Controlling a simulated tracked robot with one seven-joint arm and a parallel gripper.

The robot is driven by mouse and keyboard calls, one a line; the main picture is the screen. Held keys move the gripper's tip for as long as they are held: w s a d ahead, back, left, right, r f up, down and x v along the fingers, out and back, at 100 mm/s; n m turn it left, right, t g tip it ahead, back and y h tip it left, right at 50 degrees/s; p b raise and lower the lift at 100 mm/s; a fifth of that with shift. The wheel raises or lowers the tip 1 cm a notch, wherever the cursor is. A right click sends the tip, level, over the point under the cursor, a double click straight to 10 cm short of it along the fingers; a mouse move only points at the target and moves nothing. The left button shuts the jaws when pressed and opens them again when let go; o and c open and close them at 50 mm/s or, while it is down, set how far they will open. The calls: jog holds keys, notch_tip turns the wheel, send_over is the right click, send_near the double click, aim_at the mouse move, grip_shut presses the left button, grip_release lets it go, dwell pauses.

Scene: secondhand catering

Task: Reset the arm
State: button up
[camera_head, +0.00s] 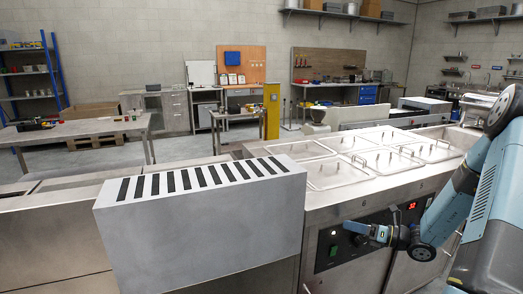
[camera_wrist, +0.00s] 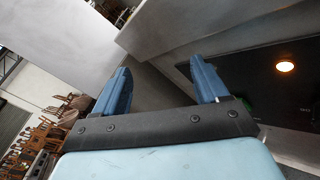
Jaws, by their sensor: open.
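My arm (camera_head: 478,190) comes in from the right of the head view and reaches down and left to the front of a steel counter unit. My gripper (camera_head: 352,229) is in front of the black control panel (camera_head: 326,262), small in that view, so I cannot tell whether it touches. In the wrist view its two blue fingers (camera_wrist: 161,66) stand apart with nothing between them. A lit round lamp (camera_wrist: 285,67) on a dark panel shows to their right. No loose object is held.
The steel counter (camera_head: 372,190) with several lidded wells lies behind my gripper. A grey slotted steel housing (camera_head: 200,232) projects to the left. A red display (camera_head: 411,206) is close to my wrist. Open floor (camera_head: 190,152) and workbenches (camera_head: 80,128) lie beyond the counter.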

jog(key=s+a+r+n+g+h, duration=0.7)
jog(key=s+a+r+n+g, duration=0.25)
jog(key=s+r+n, duration=0.6)
jog(key=s+d+r+n+t+h, duration=0.2)
jog(key=s+r+n+t+h, duration=0.4)
jog(key=s+r+n, duration=0.6)
jog(key=shift+d+n+t+h, duration=0.2)
jog(key=shift+n+t+h, duration=0.15)
jog(key=shift+n+h, duration=1.15)
jog(key=shift+s, duration=0.1)
